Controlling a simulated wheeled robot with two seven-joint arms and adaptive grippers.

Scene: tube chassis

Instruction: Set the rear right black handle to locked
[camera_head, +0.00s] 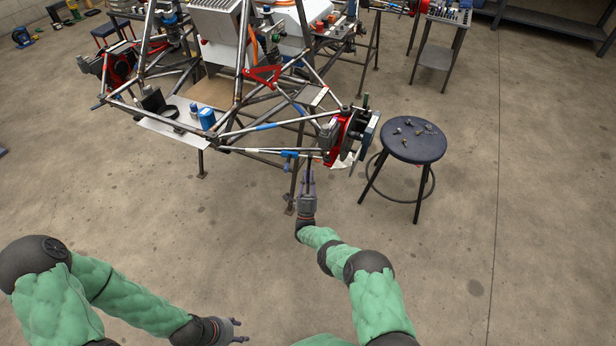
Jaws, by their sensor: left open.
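The tube chassis (262,125) stands across the upper left, with a red and black wheel hub assembly (345,138) at its right corner. My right gripper (307,176) points up at the lower tubes just left of that hub. A thin dark upright piece (309,160) shows at its fingertips; it may be the black handle, but it is too small to tell. I cannot tell whether the fingers touch it or how far apart they are. My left gripper (239,329) is open and empty, low over the floor at the bottom, far from the chassis.
A round dark stool (413,142) with several small metal parts on top stands right of the hub. Blue cans (206,118) sit on the chassis's flat panel. A grey cart (436,55) and a shelf (550,25) are at the back right. The floor at right is clear.

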